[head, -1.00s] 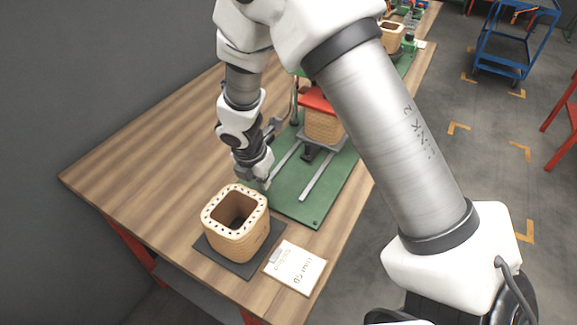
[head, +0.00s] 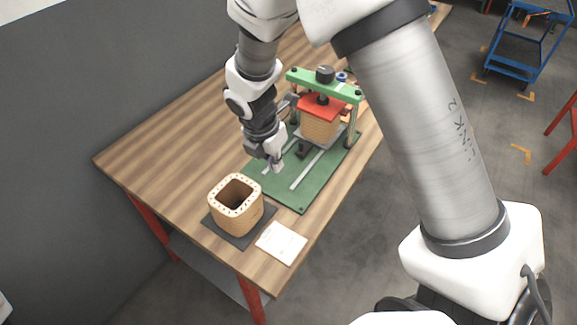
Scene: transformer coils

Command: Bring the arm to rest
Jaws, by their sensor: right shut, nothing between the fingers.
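My right arm comes in from the right and reaches over the table. Its gripper (head: 277,164) points down above the near-left part of the green press base, shut and empty. A tan coil (head: 238,203) with a square opening stands upright on a dark mat (head: 213,224), to the lower left of the gripper and apart from it. A second tan coil (head: 319,126) sits in the green press (head: 350,91), under its red plate (head: 319,106). My left gripper is not in view.
The wooden table (head: 150,150) has free room on its left. A white card (head: 281,243) lies beside the mat near the front edge. A blue cart (head: 521,45) and a red frame (head: 562,140) stand on the floor at right. A grey wall borders the table's left side.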

